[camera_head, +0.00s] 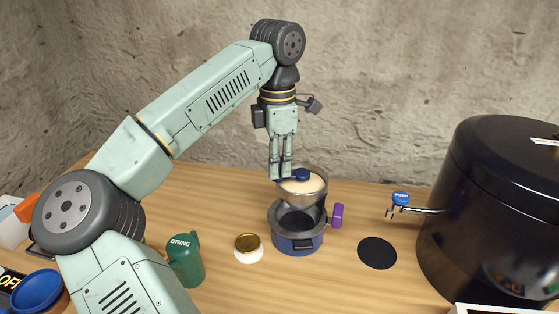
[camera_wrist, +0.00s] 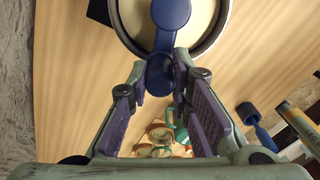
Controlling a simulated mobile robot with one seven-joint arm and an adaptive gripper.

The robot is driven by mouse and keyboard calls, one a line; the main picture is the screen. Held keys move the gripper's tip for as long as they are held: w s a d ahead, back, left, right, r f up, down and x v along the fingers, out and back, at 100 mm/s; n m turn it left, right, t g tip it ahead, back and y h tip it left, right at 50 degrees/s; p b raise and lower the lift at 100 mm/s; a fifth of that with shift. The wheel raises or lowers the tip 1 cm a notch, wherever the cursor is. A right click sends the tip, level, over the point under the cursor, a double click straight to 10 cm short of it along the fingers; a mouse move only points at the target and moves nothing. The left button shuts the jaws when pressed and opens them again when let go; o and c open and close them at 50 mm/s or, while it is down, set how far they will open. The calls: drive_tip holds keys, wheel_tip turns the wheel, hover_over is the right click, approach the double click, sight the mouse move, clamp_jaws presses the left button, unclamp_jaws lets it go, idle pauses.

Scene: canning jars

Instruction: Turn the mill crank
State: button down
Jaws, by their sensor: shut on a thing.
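The mill is a blue base (camera_head: 298,242) with a metal hopper (camera_head: 316,195) of cream-coloured contents on top. A blue crank with a round hub (camera_head: 301,174) lies across the hopper; its hub (camera_wrist: 171,12) and rounded outer end (camera_wrist: 158,76) show in the wrist view. My gripper (camera_head: 281,176) points down at the hopper's left rim. Its fingers (camera_wrist: 161,72) are shut on the crank's outer end, one on each side. A purple handle (camera_head: 337,215) sticks out at the mill's right side. The fingers partly hide the crank end in the head view.
A small gold-lidded jar (camera_head: 248,247) and a green brine jug (camera_head: 185,260) stand left of the mill. A black disc (camera_head: 377,252) lies to its right. A large black pot (camera_head: 490,215) with a blue-handled tap (camera_head: 401,198) stands at far right.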

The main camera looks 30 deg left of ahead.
drive_tip(key=w+m, duration=0.1)
drive_tip(key=m, duration=0.1)
drive_tip(key=w+m+p, duration=0.1)
drive_tip(key=m, duration=0.1)
drive_tip(key=shift+a+m, duration=0.3)
drive_tip(key=shift+a, duration=0.1)
drive_tip(key=shift+w+m+p, duration=0.15)
drive_tip(key=shift+w+m, duration=0.4)
drive_tip(key=shift+m, duration=0.65)
drive_tip(key=shift+w+m+p, duration=0.15)
drive_tip(key=shift+w+m, duration=0.35)
drive_tip(key=shift+m, duration=0.7)
drive_tip(key=c, duration=1.4)
unclamp_jaws()
drive_tip(key=shift+c, duration=0.2)
wheel_tip(320, 180, up, 12)
